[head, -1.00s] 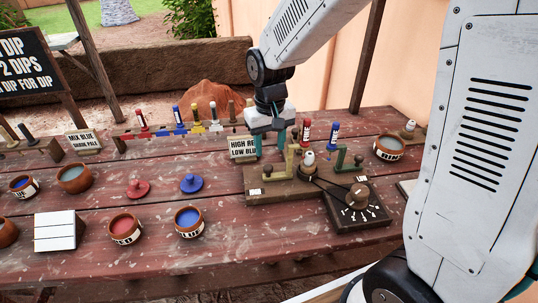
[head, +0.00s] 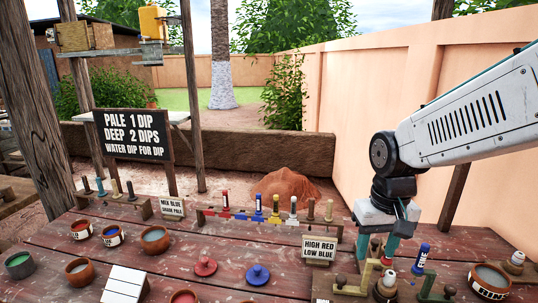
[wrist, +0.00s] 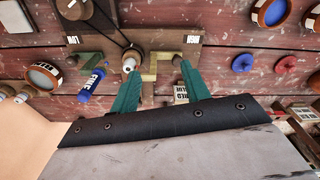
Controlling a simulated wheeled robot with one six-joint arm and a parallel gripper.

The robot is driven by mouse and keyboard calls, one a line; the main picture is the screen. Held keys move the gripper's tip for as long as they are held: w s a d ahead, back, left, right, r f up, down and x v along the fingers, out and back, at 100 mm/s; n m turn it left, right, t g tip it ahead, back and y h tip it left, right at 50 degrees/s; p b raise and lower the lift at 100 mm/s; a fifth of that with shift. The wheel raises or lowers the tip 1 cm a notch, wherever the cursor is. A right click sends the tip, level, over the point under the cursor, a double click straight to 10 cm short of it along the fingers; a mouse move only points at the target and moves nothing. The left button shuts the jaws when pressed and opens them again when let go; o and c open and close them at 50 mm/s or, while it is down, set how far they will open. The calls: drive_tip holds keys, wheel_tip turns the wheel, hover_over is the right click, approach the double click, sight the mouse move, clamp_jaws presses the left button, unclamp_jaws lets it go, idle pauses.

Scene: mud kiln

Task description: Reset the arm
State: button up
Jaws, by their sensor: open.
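My gripper (head: 377,252) hangs at the end of my arm (head: 470,118), on the right of the head view. Its two teal fingers point down and stand apart with nothing held between them. They are over the back of a wooden fixture with brass and green brackets. In the wrist view, the open fingers (wrist: 158,68) reach toward this fixture (wrist: 165,45), with a white-topped peg (wrist: 130,62) just beyond them. A blue-labelled tube (head: 420,260) stands right of the fingers; it also shows in the wrist view (wrist: 92,83). Whether a finger touches the fixture cannot be told.
A "HIGH RED LOW BLU" sign (head: 319,249) stands left of the gripper. A rack (head: 265,217) with several coloured tubes is behind. A peach wall (head: 370,110) rises behind.

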drive_tip(key=s+d+r, duration=0.2)
drive_tip(key=s, duration=0.6)
drive_tip(key=s+d+r, duration=0.2)
drive_tip(key=s+r, duration=0.1)
drive_tip(key=s, duration=0.6)
drive_tip(key=shift+s+r+t, duration=0.25)
drive_tip(key=shift+r+t, duration=0.1)
drive_tip(key=shift+t, duration=0.05)
